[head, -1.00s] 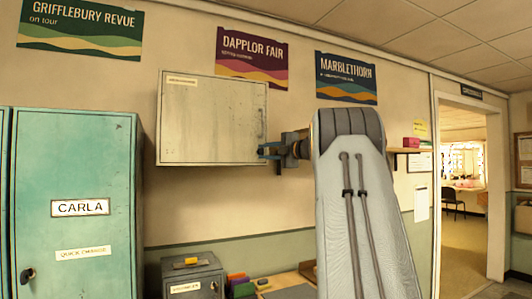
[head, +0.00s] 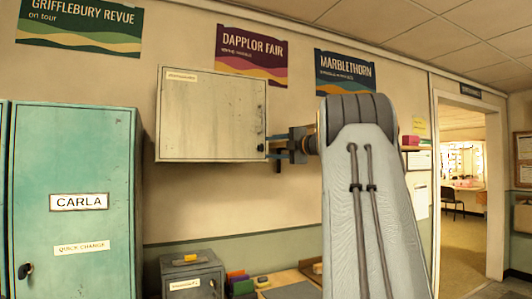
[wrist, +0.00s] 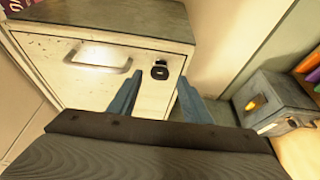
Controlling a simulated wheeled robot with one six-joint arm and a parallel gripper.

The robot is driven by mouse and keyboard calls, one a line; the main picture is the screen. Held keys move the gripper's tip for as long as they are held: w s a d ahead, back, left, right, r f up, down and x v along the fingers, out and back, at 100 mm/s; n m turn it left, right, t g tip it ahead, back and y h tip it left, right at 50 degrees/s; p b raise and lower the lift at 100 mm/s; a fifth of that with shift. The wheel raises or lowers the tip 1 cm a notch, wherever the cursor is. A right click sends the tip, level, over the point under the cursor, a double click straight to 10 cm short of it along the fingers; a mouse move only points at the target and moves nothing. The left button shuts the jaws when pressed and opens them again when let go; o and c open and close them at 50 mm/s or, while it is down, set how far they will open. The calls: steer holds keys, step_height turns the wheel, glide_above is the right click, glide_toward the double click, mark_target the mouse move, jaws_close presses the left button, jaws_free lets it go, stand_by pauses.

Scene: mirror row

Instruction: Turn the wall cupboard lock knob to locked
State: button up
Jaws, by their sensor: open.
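The wall cupboard (head: 210,115) is a pale, worn metal box with its door shut, high on the wall in the head view. Its small dark lock knob (head: 261,148) sits near the door's lower right edge. In the wrist view the black knob (wrist: 160,71) shows whole, between and just beyond my fingertips. My gripper (head: 273,153) is open and empty beside the cupboard's right edge in the head view. Its two bluish fingers (wrist: 160,82) show in the wrist view, apart from the knob. I cannot tell which way the knob points.
A teal locker (head: 75,190) stands at the left. A grey metal box (head: 193,274) stands below the cupboard, with colored items beside it. An open doorway is at the far right.

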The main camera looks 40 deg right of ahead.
steer(key=shift+s+d+b, duration=0.15)
steer(key=shift+s+b, duration=0.2)
steer(key=shift+s, duration=0.7)
steer(key=shift+s+d+b, duration=0.15)
steer(key=shift+s+b, duration=0.2)
steer(key=shift+s, duration=0.7)
